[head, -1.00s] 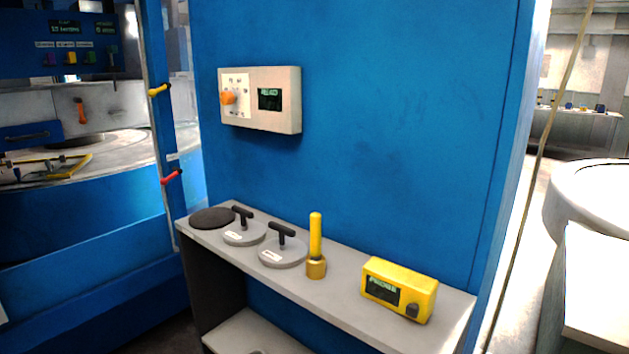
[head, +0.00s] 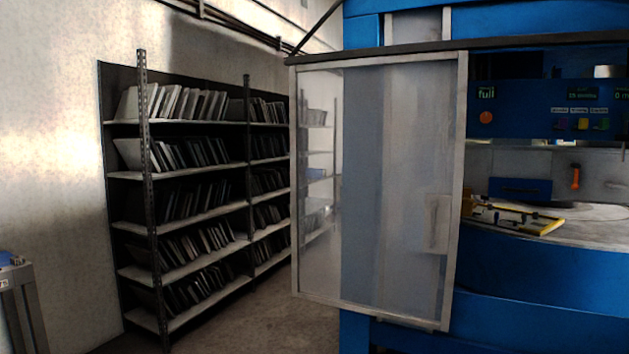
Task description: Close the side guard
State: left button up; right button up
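The side guard (head: 400,180) is a clear panel in a pale metal frame, hanging from a dark rail (head: 390,54) on the blue machine (head: 540,265). It stands to the left of the machine's opening, which is uncovered, so the inside shows. A pale handle (head: 435,222) sits near the guard's right edge. Neither of my grippers is in the head view.
A dark shelf rack (head: 205,175) full of upright plates stands behind and left of the guard. Inside the machine are a yellow-edged frame (head: 520,218) and an orange handle (head: 575,176). A grey stand (head: 20,305) is at far left. Floor (head: 290,325) between is clear.

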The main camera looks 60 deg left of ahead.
aim_at(442, 214)
jog(key=u, duration=1.65)
jog(key=i+j, duration=0.2)
jog(key=u, duration=0.05)
